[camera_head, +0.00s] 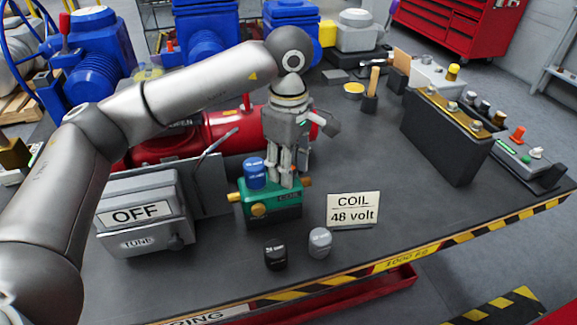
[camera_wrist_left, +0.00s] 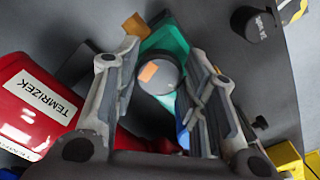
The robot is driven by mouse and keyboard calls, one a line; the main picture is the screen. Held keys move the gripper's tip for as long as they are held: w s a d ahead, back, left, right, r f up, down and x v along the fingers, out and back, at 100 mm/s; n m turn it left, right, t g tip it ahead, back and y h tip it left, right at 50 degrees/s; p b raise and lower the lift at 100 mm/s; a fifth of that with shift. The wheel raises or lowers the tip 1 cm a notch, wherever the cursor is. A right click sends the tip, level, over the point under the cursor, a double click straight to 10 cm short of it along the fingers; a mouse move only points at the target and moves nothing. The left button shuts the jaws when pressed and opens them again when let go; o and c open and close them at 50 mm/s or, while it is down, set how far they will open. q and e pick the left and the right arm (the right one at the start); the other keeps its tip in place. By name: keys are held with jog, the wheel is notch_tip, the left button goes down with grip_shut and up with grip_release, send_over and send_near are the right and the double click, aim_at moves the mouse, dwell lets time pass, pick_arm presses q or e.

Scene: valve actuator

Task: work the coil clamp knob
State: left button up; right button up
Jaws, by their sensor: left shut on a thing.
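My left gripper (camera_head: 283,178) reaches down from above onto the green valve block (camera_head: 275,211), which carries a COIL label and brass fittings on its sides. In the left wrist view, the fingers stand on both sides of a round grey knob (camera_wrist_left: 165,82) with an orange mark, on top of the green block (camera_wrist_left: 167,38). My left gripper (camera_wrist_left: 164,55) is shut on this knob. In the head view the fingers mostly hide the knob. A blue cylinder (camera_head: 255,173) stands on the block's left part, beside the fingers. My right gripper is not in view.
A grey OFF/TUNE box (camera_head: 150,238) stands left of the block. A COIL 48 volt sign (camera_head: 353,209), a black coil (camera_head: 275,256) and a grey coil (camera_head: 320,242) stand in front. A red cylinder (camera_head: 225,128) lies behind. The table right of the sign is clear.

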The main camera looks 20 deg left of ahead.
pick_arm(q)
jog(key=shift+r, duration=0.1)
dwell(0.3)
jog(key=o, duration=1)
